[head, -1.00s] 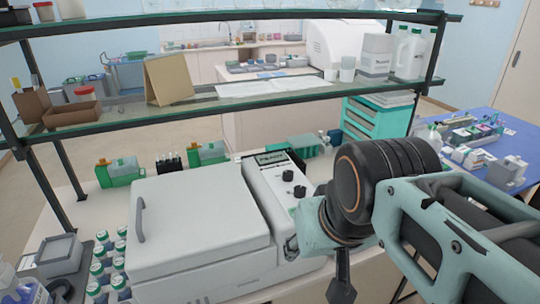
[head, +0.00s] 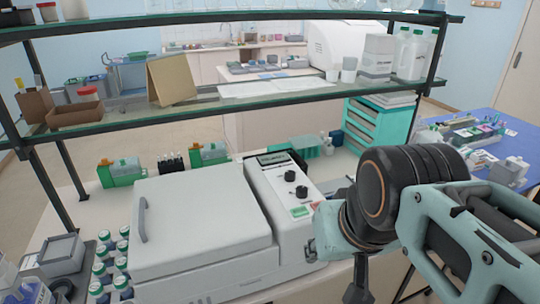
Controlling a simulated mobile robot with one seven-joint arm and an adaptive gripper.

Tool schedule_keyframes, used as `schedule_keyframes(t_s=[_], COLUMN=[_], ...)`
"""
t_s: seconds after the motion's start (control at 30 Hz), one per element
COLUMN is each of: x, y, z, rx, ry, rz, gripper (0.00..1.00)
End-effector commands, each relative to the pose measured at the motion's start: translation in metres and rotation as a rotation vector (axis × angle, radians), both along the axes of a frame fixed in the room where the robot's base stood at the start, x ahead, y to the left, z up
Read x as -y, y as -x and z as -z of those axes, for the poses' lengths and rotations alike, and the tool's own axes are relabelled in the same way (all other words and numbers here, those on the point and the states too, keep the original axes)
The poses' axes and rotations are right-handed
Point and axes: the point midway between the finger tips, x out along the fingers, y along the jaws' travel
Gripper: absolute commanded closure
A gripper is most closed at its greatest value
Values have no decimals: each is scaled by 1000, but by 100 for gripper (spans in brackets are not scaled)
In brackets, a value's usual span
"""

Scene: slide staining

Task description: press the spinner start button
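The spinner (head: 205,225) is a white benchtop machine with a shut lid and a grey handle on the left. A dark part low in the picture may be my gripper (head: 358,283). Its fingertips cannot be made out, nor whether they touch anything.
A glass shelf (head: 240,97) with dark posts spans above the spinner. Capped bottles (head: 103,270) stand left of it. Green-based containers (head: 120,171) stand behind it. A teal drawer unit (head: 372,128) and a blue table (head: 500,160) lie at the right.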

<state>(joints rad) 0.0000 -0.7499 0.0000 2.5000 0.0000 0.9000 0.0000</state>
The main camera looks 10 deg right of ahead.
Motion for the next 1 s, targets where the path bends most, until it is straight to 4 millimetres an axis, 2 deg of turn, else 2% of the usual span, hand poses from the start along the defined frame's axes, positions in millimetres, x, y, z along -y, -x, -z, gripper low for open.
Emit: schedule_keyframes(t_s=[0.03,0.23,1.0], x=[0,0,0], y=[0,0,0], z=[0,0,0], rx=[0,0,0], ry=[0,0,0], rz=[0,0,0], gripper=[79,100,100])
